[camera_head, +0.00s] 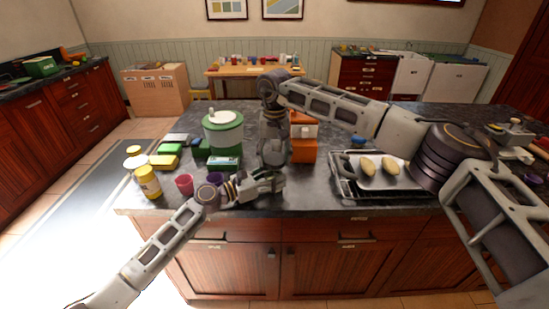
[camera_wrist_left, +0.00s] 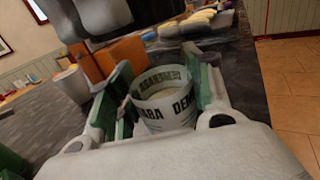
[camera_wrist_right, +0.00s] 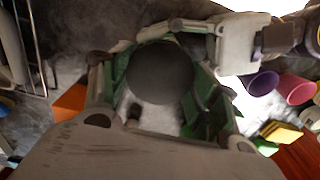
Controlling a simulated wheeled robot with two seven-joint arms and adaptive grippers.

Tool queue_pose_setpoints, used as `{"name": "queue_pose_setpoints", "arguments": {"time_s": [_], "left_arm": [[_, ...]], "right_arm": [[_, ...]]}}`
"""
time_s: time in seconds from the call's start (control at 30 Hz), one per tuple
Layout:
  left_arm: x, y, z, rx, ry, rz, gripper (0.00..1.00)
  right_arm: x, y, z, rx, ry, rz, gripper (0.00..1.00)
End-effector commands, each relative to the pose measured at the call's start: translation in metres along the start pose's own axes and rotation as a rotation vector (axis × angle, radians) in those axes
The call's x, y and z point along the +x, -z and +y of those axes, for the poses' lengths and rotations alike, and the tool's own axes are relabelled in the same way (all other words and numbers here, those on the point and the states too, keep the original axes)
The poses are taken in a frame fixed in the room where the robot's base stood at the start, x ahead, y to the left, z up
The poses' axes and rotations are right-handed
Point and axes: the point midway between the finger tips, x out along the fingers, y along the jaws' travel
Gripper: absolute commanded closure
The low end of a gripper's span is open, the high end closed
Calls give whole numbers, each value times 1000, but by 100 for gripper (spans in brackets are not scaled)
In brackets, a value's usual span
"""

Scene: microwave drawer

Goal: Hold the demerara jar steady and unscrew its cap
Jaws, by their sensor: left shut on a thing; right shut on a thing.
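The demerara jar (camera_wrist_left: 165,100) is white with dark lettering and stands between the green-padded fingers of my left gripper (camera_wrist_left: 155,105), which is shut on it. Its top looks open, with the rim and inner wall showing. My left gripper is low over the counter in the head view (camera_head: 270,183). My right gripper (camera_head: 272,155) points down just above and behind it. In the right wrist view, my right gripper (camera_wrist_right: 165,85) is shut on a dark round cap (camera_wrist_right: 160,72). The cap appears apart from the jar; its underside is hidden.
An orange box (camera_head: 303,150) stands right beside my right gripper. A green canister (camera_head: 222,135) is to the left. A pink cup (camera_head: 184,184) and a yellow jar (camera_head: 148,181) are near the left front. A metal tray (camera_head: 350,185) with bread is right.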

Motion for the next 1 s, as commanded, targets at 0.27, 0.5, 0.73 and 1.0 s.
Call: {"name": "queue_pose_setpoints", "arguments": {"time_s": [0.27, 0.5, 0.73, 1.0], "left_arm": [[0, 0, 0, 0, 0, 0, 100], [0, 0, 0, 0, 0, 0, 100], [0, 0, 0, 0, 0, 0, 100], [0, 0, 0, 0, 0, 0, 100]], "right_arm": [[-6, 0, 0, 0, 0, 0, 68], [-8, 0, 0, 0, 0, 0, 68], [-8, 0, 0, 0, 0, 0, 68], [-22, 0, 0, 0, 1, 1, 68]]}}
